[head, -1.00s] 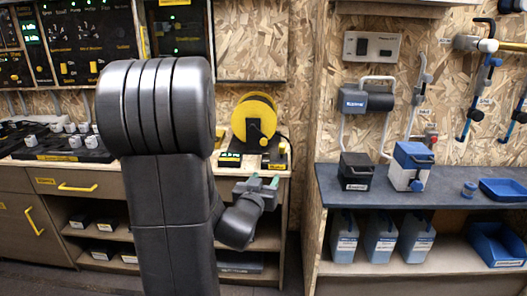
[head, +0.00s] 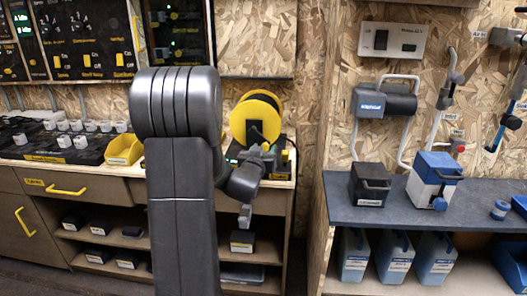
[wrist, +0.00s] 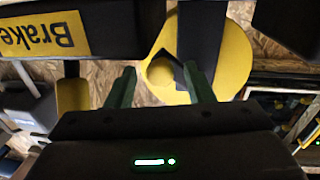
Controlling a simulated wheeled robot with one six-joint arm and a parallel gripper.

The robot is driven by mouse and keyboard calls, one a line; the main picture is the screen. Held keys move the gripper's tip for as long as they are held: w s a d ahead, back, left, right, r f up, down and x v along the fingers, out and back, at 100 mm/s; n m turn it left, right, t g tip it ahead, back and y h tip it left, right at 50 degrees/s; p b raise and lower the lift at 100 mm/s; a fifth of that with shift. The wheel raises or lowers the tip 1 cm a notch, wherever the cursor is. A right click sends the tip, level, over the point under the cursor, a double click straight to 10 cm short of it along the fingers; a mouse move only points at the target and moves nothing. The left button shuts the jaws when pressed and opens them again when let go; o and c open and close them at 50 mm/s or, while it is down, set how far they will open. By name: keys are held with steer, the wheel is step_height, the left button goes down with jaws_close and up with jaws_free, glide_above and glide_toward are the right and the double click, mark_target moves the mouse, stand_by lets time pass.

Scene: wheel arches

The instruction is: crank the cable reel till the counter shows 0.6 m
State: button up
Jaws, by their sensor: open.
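The cable reel (head: 257,118), with yellow flanges around a dark hub, stands on the bench just beyond my gripper in the head view. In the wrist view, its yellow flange (wrist: 235,60) fills the upper middle. A dark block with a yellow "Brake" label (wrist: 40,36) appears inverted at upper left.
A yellow bin (head: 124,149) and dark switch panels lie to the left. On the right, a blue-topped bench (head: 400,210) holds a black box (head: 369,184) and a blue-white box (head: 433,180). A wooden upright stands between the benches.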

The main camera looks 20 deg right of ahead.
steer(key=shift+c, duration=0.5)
jaws_close()
steer(key=shift+a+f, duration=0.1)
steer(key=shift+f, duration=0.05)
